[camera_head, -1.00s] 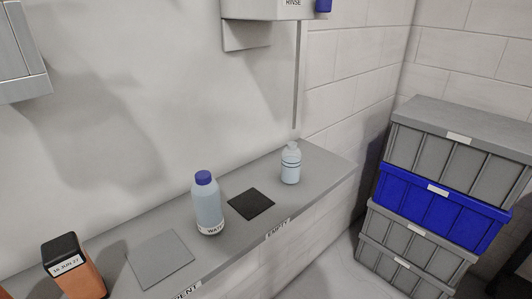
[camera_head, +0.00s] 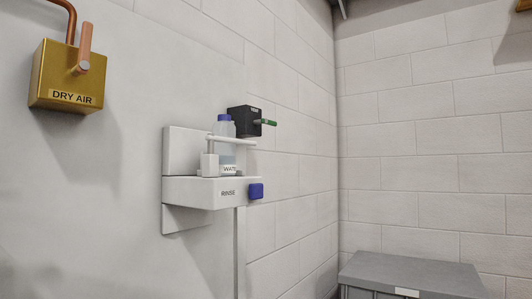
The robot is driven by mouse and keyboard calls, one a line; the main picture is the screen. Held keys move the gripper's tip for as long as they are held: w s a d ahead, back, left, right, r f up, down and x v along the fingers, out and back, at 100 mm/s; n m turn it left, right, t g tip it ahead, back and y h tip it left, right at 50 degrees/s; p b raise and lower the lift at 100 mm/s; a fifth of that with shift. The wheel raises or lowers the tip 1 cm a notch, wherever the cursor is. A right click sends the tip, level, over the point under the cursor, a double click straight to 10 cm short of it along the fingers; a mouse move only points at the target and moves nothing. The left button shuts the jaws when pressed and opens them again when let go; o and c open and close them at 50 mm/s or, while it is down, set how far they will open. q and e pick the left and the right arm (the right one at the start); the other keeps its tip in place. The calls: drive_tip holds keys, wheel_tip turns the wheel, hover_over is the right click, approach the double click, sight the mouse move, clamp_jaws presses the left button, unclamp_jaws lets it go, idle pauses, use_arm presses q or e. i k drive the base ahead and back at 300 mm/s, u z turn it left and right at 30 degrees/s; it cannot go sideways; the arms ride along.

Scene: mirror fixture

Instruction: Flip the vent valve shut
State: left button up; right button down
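A small black box (camera_head: 239,120) with a green lever (camera_head: 265,122) is mounted on the wall behind the rinse shelf. It is likely the vent valve, but its small label is too small to read surely. The green lever sticks out to the right, roughly level. A brass box labelled DRY AIR (camera_head: 66,78) hangs on the wall at the upper left, with a copper lever (camera_head: 84,48) pointing up. Neither of my grippers is in view.
A white wall shelf labelled RINSE (camera_head: 205,193) holds a blue-capped bottle (camera_head: 226,148) behind a white bar (camera_head: 230,140). A blue block (camera_head: 256,191) is on its right side. A grey crate lid (camera_head: 410,273) shows at the lower right. The wall between is bare.

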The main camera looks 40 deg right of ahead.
sight(264, 121)
drive_tip(key=z, duration=2.1)
drive_tip(key=i, duration=0.7)
drive_tip(key=u, duration=1.95)
